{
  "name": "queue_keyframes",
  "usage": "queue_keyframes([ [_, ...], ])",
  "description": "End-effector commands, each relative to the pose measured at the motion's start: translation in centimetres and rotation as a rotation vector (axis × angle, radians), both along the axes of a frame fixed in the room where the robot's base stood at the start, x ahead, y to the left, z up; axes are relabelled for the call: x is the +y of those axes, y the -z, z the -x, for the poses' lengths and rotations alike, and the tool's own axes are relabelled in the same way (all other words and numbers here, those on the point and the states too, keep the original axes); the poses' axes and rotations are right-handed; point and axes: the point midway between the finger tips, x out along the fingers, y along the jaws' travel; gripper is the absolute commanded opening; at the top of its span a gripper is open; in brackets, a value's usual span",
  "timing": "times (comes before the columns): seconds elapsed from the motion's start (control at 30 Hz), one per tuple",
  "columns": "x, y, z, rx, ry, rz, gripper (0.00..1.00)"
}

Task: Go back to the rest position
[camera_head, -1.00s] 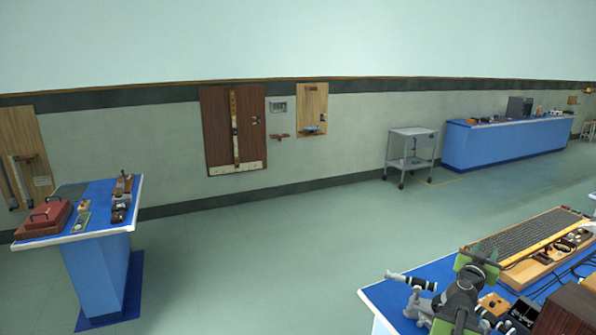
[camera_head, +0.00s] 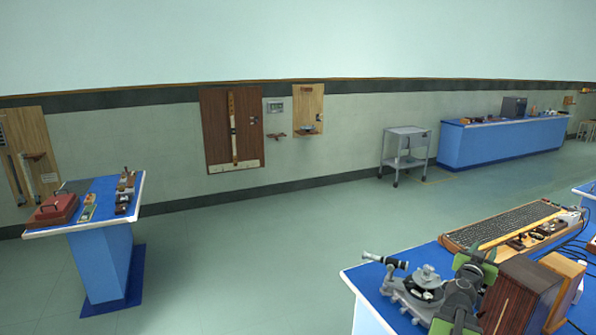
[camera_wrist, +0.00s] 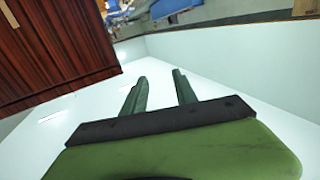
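My gripper (camera_wrist: 158,88) shows in the wrist view with its two dark green fingers apart and nothing between them. Pale bench side or floor lies beyond the fingers; I cannot tell which. In the head view my arm is at the lower right, in front of the near blue bench (camera_head: 352,278). The fingertips are hard to make out there. A dark reddish wooden box (camera_head: 523,300) is just right of my arm. A dark reddish wooden surface, likely this box, fills the upper left of the wrist view (camera_wrist: 50,50).
An optical instrument (camera_head: 422,283) stands on the near bench left of my arm. A long wooden board with a dark grid (camera_head: 512,226) lies behind. A small bench (camera_head: 100,255) stands left, a grey cart (camera_head: 404,155) and long bench (camera_head: 500,142) far right. The middle floor is clear.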

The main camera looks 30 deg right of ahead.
Motion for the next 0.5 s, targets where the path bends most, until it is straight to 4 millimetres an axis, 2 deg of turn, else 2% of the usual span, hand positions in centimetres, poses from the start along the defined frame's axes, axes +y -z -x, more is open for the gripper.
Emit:
queue_keyframes([
  [0.03,0.5,0.9,-1.1,0.000,-0.016,0.000,0.34],
  [0.27,2.4,3.0,-4.9,0.000,-0.072,0.000,0.34],
  [0.37,3.9,4.3,-7.4,0.000,-0.109,0.000,0.34],
  [0.5,6.7,6.5,-11.6,0.000,-0.175,0.001,0.34],
])
